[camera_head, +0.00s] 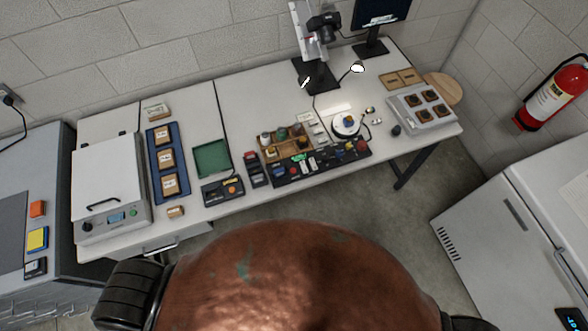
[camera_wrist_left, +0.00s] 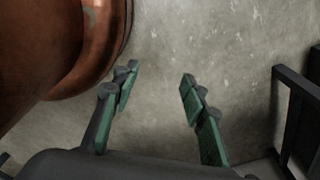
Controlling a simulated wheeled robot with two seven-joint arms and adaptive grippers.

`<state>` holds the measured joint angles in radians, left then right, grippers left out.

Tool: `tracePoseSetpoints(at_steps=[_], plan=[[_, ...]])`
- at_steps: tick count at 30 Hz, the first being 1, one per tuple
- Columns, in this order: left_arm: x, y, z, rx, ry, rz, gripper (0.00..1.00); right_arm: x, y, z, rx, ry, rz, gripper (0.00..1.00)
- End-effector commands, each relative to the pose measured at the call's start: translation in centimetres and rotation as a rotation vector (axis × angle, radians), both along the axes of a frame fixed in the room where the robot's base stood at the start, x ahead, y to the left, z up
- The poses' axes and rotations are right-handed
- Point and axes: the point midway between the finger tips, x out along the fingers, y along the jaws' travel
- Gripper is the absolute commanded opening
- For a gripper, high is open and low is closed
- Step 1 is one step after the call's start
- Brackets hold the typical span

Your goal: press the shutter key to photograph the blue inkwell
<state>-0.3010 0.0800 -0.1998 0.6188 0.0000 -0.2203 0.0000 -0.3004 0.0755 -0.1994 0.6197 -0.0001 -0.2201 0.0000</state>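A small object with blue on it, which looks like the blue inkwell (camera_head: 348,120), sits on a round white stand (camera_head: 340,131) on the bench. A dark control panel (camera_head: 282,177) with several coloured keys runs along the front edge of the bench; I cannot tell which one is the shutter key. A camera (camera_head: 322,25) hangs on a stand behind the inkwell. My left gripper (camera_wrist_left: 160,76) is open and empty, its green-padded fingers apart over bare floor in the left wrist view. Neither gripper shows in the head view; my right gripper is not seen.
The white bench (camera_head: 240,115) also carries a wooden sorting tray (camera_head: 262,148), a green tray (camera_head: 212,158), a blue tray (camera_head: 153,147) and a grey tray (camera_head: 438,122) with dark pieces. A white cabinet (camera_head: 490,225) stands at right. Grey floor (camera_head: 400,225) lies between.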

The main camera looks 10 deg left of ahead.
Motion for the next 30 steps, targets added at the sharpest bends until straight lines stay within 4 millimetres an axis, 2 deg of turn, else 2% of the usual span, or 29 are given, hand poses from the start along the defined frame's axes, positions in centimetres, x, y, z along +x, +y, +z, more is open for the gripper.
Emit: tracePoseSetpoints(at_steps=[2,17,30], plan=[[0.03,0.02,0.0,0.0,0.0,0.0,0.35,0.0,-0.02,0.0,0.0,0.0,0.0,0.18],[0.16,0.0,0.02,0.0,-0.002,0.0,0.01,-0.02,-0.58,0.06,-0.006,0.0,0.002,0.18],[0.23,0.0,0.02,0.0,-0.003,-0.001,0.0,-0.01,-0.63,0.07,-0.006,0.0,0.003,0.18]])
